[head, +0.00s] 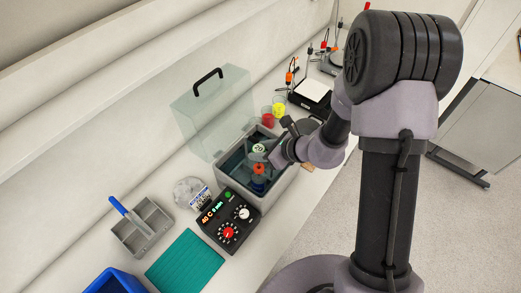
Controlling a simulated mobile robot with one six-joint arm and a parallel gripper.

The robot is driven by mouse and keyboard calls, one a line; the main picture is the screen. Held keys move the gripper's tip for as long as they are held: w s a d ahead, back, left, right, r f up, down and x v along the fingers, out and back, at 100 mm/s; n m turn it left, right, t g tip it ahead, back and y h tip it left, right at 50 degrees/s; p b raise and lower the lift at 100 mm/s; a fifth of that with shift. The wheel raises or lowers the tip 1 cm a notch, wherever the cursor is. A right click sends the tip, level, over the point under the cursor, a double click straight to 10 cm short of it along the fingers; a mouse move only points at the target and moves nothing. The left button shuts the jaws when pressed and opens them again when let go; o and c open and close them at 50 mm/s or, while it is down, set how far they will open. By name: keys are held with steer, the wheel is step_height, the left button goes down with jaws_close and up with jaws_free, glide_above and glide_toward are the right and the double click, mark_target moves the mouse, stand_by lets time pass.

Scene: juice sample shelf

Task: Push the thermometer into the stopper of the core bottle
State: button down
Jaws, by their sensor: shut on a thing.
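My gripper (270,158) is in the head view, over the open grey water bath (245,194). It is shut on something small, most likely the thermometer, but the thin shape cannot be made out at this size. A small red-orange part (259,168) shows just below the fingers, above a blue piece (258,185) inside the bath. A round pale green disc marked 20 (258,148) shows beside the fingers. I cannot tell which of these belongs to the core bottle or its stopper, nor whether the thermometer touches the stopper.
A clear cover with a black handle (207,80) stands behind the bath. A control box (229,219) reading 40 C is in front. Red (268,116) and yellow (279,107) cups stand beyond. A green mat (185,262), grey tray (143,228) and blue bin (115,281) lie at lower left.

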steer(key=shift+f+b, duration=3.45)
steer(key=shift+b, duration=0.5)
steer(key=c, duration=0.8)
jaws_free()
steer(key=shift+r, duration=0.1)
steer(key=p+v, duration=0.3)
steer(key=v, duration=1.4)
steer(key=s+a+f+n+g+h+b, duration=0.15)
steer(key=s+a+f+n+b, duration=0.45)
steer(key=n+b, duration=0.6)
steer(key=s+d+f+n+h+b, duration=0.1)
steer(key=s+n+b, duration=0.2)
steer(key=b, duration=0.1)
steer(key=s+d+f+n+t+h+b, duration=0.1)
steer(key=s+d+n+h+b, duration=0.1)
steer(key=s+n+b, duration=0.1)
steer(key=s+d+f+n+h+b, duration=0.1)
steer(key=s+d+n+b, duration=0.1)
steer(key=b, duration=0.4)
steer(key=shift+s+d+f+n+t+h, duration=0.1)
steer(key=shift+s+f+n+t+h, duration=0.15)
steer(key=shift+s+n, duration=0.25)
